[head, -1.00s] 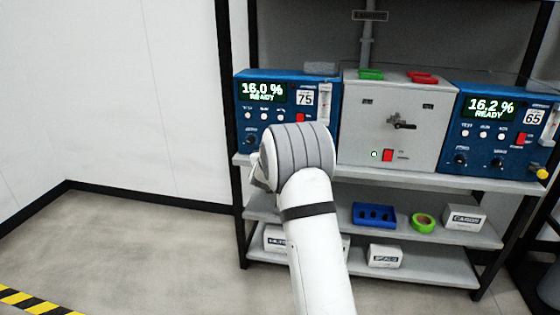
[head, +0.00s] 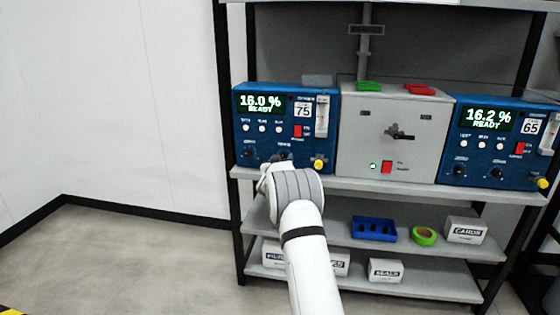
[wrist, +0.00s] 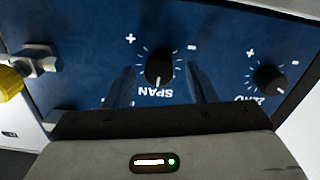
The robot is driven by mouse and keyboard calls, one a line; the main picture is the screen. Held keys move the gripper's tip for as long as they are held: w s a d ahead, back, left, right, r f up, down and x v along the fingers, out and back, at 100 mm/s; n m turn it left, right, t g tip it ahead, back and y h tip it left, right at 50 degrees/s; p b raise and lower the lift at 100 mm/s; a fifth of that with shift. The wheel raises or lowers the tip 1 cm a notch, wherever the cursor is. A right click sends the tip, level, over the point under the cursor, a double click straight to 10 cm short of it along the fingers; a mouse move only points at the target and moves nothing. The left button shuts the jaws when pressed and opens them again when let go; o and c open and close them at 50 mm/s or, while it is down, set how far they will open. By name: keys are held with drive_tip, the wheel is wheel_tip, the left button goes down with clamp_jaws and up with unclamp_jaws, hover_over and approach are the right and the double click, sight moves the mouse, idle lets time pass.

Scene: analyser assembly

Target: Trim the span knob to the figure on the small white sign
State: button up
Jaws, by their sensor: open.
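The span knob (wrist: 159,68) is black with a white pointer line toward the upside-down SPAN label in the wrist view. Tick marks ring it, with plus at left and minus at right. My gripper (wrist: 162,88) is open, its dark fingers on either side of the knob's lower part in that view; I cannot tell whether they touch it. In the head view my wrist covers part of the left blue analyser's (head: 270,108) lower edge. Its display (head: 260,103) reads 16.0 % READY. A small white sign (head: 303,109) on it shows 75.
The zero knob (wrist: 270,78) is right of the span knob in the wrist view, and a yellow-capped fitting (wrist: 12,82) is at left. A grey box (head: 390,140) stands beside the left analyser. The right analyser (head: 470,165) reads 16.2 %, with a sign (head: 532,126) showing 65.

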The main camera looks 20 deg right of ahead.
drive_tip(key=c, duration=0.9)
drive_tip(key=shift+a, duration=0.4)
drive_tip(key=shift+c, duration=0.3)
drive_tip(key=shift+d+r, duration=0.1)
drive_tip(key=shift+d, duration=0.2)
drive_tip(key=shift+m+b, duration=0.3)
drive_tip(key=shift+b, duration=0.15)
drive_tip(key=m+b, duration=0.4)
drive_tip(key=m, duration=0.1)
drive_tip(key=shift+m+b, duration=0.3)
drive_tip(key=shift+m, duration=0.1)
drive_tip(key=m+b, duration=0.3)
drive_tip(key=m, duration=0.2)
drive_tip(key=shift+d+r+m+b, duration=0.1)
drive_tip(key=shift+r+m+b, duration=0.05)
drive_tip(key=shift+m+b, duration=0.8)
drive_tip(key=shift+m, duration=0.25)
